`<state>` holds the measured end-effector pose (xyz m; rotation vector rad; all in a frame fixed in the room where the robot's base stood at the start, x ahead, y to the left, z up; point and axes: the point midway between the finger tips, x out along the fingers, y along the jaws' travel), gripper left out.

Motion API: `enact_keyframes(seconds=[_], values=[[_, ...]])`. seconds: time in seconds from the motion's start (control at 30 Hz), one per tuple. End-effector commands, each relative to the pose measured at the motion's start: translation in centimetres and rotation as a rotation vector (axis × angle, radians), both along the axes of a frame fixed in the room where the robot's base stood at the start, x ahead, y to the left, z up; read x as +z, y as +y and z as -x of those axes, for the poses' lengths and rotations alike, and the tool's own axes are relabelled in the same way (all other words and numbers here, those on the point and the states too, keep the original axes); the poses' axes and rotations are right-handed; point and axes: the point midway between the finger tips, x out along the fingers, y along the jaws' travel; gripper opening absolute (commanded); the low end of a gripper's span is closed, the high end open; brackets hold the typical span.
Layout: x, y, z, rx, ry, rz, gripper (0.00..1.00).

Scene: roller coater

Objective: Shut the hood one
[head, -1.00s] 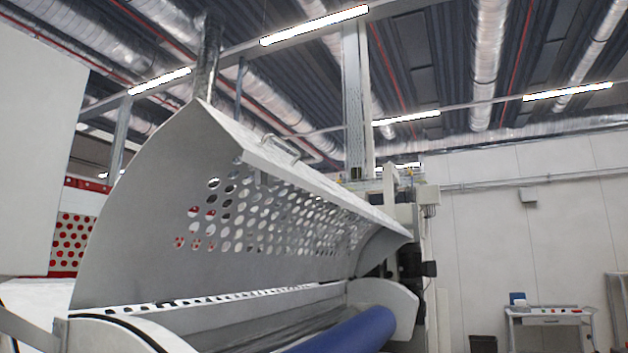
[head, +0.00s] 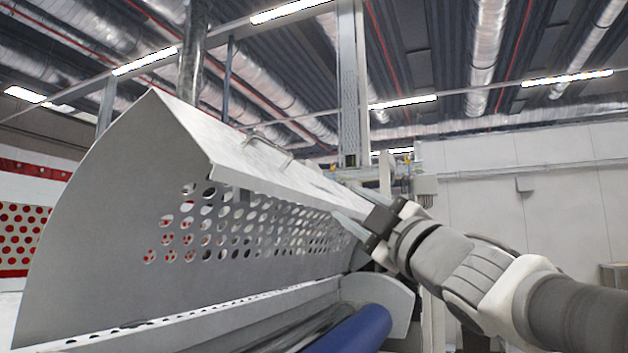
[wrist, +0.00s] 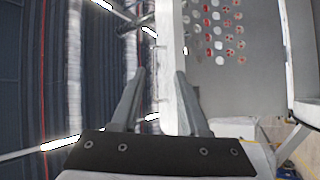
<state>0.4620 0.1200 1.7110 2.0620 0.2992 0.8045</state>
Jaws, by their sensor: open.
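The hood (head: 110,190) is a large grey curved cover with rows of round holes and a bent upper lip. It stands raised above the rollers in the head view, with a bar handle (head: 268,142) on its top. My gripper (head: 350,217) is open at the right part of the hood's lip and overlaps it in the picture. In the wrist view the hood (wrist: 245,65) fills the right side. Its pale edge runs in the picture between the two fingers of my gripper (wrist: 161,74). I cannot tell whether they touch it.
A blue roller (head: 352,332) lies below the hood, beside a grey end plate (head: 385,300). A red-dotted panel (head: 20,232) stands at the left. A tall metal post (head: 350,90) rises behind the hood. Floor around my base is not in view.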

Motion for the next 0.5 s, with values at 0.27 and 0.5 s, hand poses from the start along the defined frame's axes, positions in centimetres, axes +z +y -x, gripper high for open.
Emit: enact_keyframes(seconds=[0.27,0.5], values=[[4.0,3.9,1.5,0.118,-0.177,0.109,0.45],[5.7,5.9,-0.2,0.125,-0.183,0.114,0.45]])
